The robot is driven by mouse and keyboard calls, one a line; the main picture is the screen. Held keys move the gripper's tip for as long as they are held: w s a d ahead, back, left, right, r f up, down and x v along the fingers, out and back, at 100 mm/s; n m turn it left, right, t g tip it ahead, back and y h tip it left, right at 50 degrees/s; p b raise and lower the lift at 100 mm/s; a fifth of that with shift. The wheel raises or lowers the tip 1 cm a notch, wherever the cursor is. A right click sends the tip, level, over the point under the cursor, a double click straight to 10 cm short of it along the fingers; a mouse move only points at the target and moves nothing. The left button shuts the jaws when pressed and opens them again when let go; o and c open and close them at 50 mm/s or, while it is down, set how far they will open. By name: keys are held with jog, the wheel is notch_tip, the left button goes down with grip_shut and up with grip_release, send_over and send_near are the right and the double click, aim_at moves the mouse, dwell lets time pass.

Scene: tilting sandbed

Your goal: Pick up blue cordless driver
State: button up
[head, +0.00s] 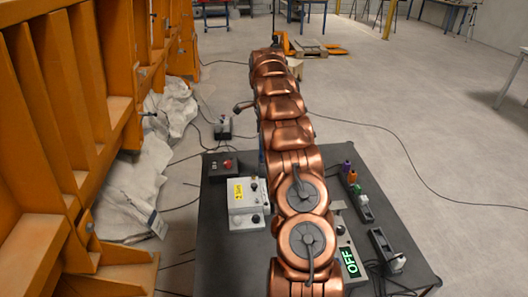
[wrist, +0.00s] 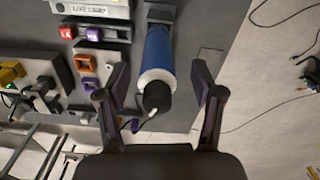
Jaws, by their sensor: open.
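The blue cordless driver (wrist: 158,48) shows in the wrist view as a blue cylinder with a pale collar and a black end pointing toward my gripper. It lies on a dark grey surface, near its edge. My gripper (wrist: 161,80) is open, with one finger on each side of the driver's black end and collar in the picture. No contact shows, and I cannot tell how far above it the fingers are. In the head view I cannot make out the driver or my fingertips; my copper arm covers the middle of the table.
In the wrist view, red, orange and purple connectors (wrist: 85,63) and a yellow part (wrist: 12,73) sit left of the driver. In the head view, a grey control box (head: 244,192) and a lit OFF sign (head: 350,262) flank my arm. An orange steel frame (head: 60,110) stands left.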

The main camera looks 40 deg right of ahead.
jog(key=shift+s+f+p, duration=0.15)
jog(key=shift+f+p, duration=0.5)
jog(key=shift+f, duration=1.3)
grip_shut()
